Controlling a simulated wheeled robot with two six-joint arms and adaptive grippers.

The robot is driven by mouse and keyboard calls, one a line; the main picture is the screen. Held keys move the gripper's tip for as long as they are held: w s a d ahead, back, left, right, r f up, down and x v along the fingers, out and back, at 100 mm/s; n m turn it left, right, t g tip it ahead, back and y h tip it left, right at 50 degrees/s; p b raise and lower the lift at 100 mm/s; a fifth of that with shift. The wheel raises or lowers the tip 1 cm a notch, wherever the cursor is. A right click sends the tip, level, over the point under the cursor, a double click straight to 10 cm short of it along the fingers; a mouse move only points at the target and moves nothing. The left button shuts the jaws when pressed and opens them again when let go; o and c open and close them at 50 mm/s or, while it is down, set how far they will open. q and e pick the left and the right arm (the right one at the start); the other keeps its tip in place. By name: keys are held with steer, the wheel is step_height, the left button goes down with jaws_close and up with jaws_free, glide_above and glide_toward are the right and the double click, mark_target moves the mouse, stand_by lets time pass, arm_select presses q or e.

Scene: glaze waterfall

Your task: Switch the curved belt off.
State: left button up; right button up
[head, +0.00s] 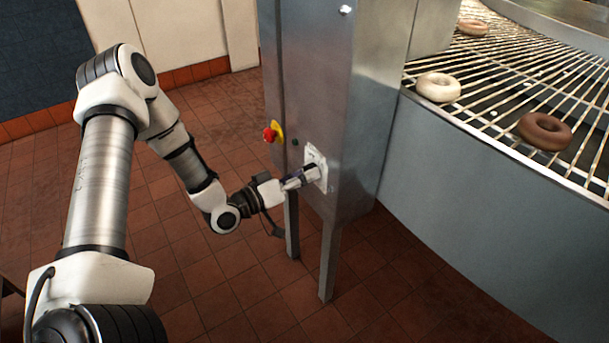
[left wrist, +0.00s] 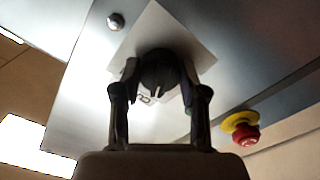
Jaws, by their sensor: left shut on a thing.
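A white square plate (head: 319,159) sits on the side of the grey metal cabinet (head: 318,90). In the left wrist view the plate (left wrist: 152,28) looks tilted like a diamond and carries a dark round knob (left wrist: 160,70). My left gripper (head: 304,176) reaches the plate, and in the left wrist view its two fingers (left wrist: 160,84) are shut on the knob, one on each side. In the head view the gripper hides most of the knob, and I cannot read its setting. The curved wire belt (head: 510,75) is at the upper right. My right gripper is not in view.
A red emergency button (head: 269,134) on a yellow base sticks out left of the plate; it also shows in the left wrist view (left wrist: 246,134). Ring doughnuts (head: 438,87) lie on the belt. The tiled floor (head: 215,285) around the cabinet legs is clear.

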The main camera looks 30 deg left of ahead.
arm_select(q)
steer(key=shift+n, duration=0.5)
steer(key=o, duration=1.1)
steer(key=shift+o, duration=0.2)
steer(key=v, duration=0.7)
steer(key=shift+s, duration=0.2)
steer(key=shift+a+f, duration=0.1)
